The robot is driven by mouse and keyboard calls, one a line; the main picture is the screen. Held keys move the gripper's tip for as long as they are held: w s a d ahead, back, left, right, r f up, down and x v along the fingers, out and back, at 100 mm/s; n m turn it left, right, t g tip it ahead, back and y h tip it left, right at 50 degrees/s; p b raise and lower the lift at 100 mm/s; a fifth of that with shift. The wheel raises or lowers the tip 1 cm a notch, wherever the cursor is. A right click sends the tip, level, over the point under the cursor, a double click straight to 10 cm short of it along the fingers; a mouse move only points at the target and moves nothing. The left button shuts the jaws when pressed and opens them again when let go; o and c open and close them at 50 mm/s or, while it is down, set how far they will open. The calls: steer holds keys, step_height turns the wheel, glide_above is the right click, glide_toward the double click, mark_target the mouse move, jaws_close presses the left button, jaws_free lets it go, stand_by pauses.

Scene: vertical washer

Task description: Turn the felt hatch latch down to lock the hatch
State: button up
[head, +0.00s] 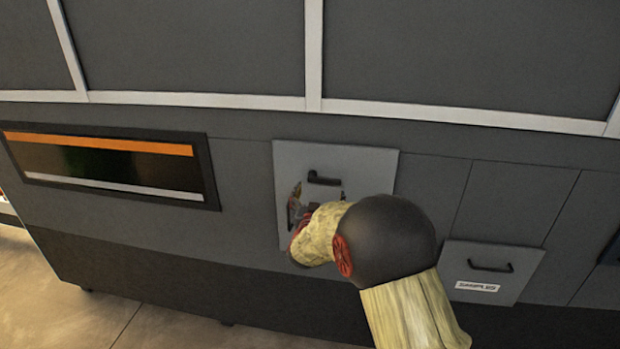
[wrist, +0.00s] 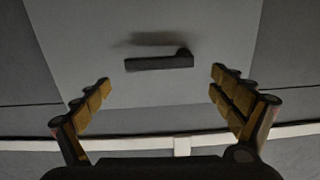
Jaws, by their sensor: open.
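A light grey hatch panel (head: 365,160) sits in the dark machine front and looks closed. Its black latch (head: 324,179) is a short bar lying about level, with its rounded pivot end at the left in the head view. In the wrist view the latch (wrist: 155,63) also lies level, with its pivot end at the right. My gripper (head: 299,205) is open and empty, in front of the panel and lower left of the latch. In the wrist view my gripper's fingers (wrist: 161,76) are spread wide, with the latch just beyond the fingertips and apart from both. My arm hides the panel's lower right.
A second grey hatch (head: 520,262) marked "SAMPLES" has its own black handle (head: 491,267) at lower right. A dark window (head: 110,165) with an orange strip is at left. Tiled floor (head: 130,325) is clear at lower left.

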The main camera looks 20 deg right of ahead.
mark_target(324, 179)
steer(key=shift+d+r, duration=0.25)
steer(key=shift+r, duration=0.1)
steer(key=x, duration=0.7)
steer(key=shift+w, duration=0.3)
steer(key=shift+c, duration=1.2)
steer(key=c, duration=1.3)
